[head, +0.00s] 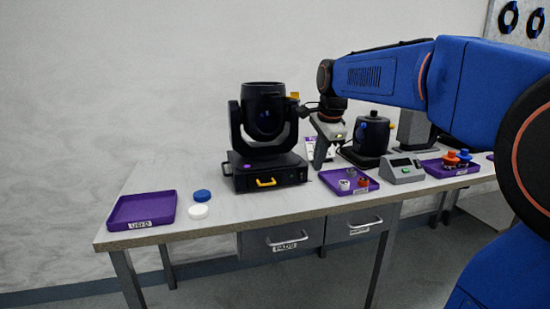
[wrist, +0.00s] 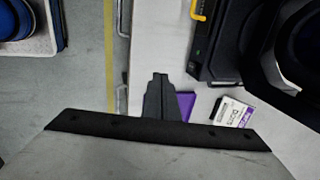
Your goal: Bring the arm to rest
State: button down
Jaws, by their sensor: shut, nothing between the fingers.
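My gripper (head: 318,164) hangs from my blue arm over the workbench (head: 222,222), fingers pointing down, just right of the large black moving-head light (head: 265,125). It is shut and empty. In the wrist view its closed fingers (wrist: 158,82) show as one dark grey wedge, with part of a purple tray (wrist: 185,104) behind them. In the head view this small purple tray (head: 353,190), holding small cups, lies below and right of the gripper. I cannot tell the exact gap to the tray or the light.
A labelled purple tray (head: 130,222) looks empty at the left, near a blue disc (head: 202,195) and white disc (head: 198,211).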

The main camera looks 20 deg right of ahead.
jog(key=shift+s, duration=0.1)
jog(key=s+a+f+n, duration=0.1)
jog(key=s+f+n, duration=0.5)
jog(key=s, duration=0.4)
jog(key=s+a+f+n, duration=0.2)
jog(key=s+f+n, duration=0.4)
jog(key=s, duration=0.4)
jog(key=s+a+f+n+t, duration=0.1)
jog(key=s+f+n, duration=0.5)
jog(key=s, duration=0.4)
jog(key=shift+a, duration=0.4)
